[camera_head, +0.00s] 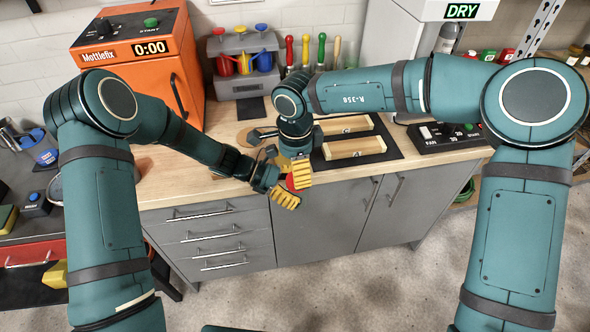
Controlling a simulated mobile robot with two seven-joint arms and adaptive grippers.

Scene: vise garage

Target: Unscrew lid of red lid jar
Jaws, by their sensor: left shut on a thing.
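A small red patch (291,183), apparently the lid of the red lid jar, shows between the yellow fingers of my two grippers, just in front of the counter edge. My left gripper (285,197) comes in from the left and is shut on the jar, whose body is mostly hidden. My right gripper (299,172) points down close above and beside it. The fingers of the two grippers overlap in the picture, so I cannot tell whether the right one is open or shut on the lid.
The wooden counter (180,185) lies behind the grippers, with wooden blocks (354,146) on a dark mat. A fan control panel (445,134) sits at right. Grey cabinets (325,220) are below.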

